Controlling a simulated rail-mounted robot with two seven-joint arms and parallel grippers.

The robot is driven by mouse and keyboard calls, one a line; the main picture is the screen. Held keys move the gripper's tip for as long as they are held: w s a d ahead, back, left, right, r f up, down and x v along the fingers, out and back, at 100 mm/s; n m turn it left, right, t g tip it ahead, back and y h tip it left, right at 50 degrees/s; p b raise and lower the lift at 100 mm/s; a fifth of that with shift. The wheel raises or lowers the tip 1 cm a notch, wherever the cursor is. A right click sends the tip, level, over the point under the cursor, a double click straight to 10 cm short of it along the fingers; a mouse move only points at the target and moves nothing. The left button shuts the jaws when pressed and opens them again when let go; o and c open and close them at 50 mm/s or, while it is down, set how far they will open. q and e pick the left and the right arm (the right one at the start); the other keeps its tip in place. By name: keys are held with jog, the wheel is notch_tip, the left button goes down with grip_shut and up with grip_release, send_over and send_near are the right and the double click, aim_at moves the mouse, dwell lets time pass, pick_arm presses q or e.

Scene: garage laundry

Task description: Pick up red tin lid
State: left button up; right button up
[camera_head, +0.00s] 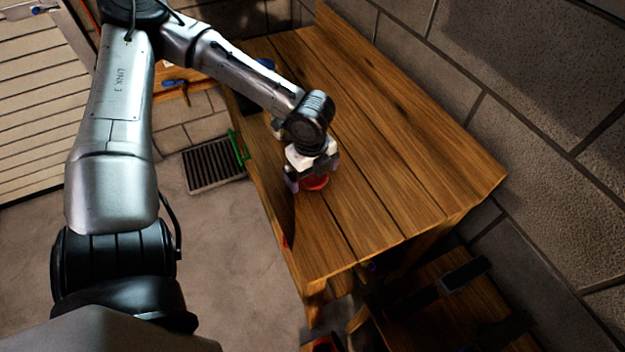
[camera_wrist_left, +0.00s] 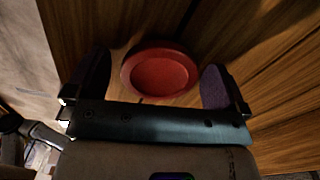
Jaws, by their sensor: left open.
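The red tin lid (camera_head: 316,184) lies on the wooden workbench (camera_head: 390,185), close to its left long edge. In the left wrist view the red tin lid (camera_wrist_left: 160,71) is round with a raised rim and sits between the two fingers. My left gripper (camera_head: 311,184) is open just above the lid, and hides part of it in the head view. In the wrist view my left gripper (camera_wrist_left: 157,85) has a finger on each side of the lid, with a gap at both sides. My right gripper is not in view.
A stone block wall (camera_head: 500,60) runs along the right. A floor grate (camera_head: 213,165) is at left. The bench's front right is clear.

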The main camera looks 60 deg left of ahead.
pick_arm(q)
jog(key=shift+c, duration=0.5)
jog(key=c, duration=0.8)
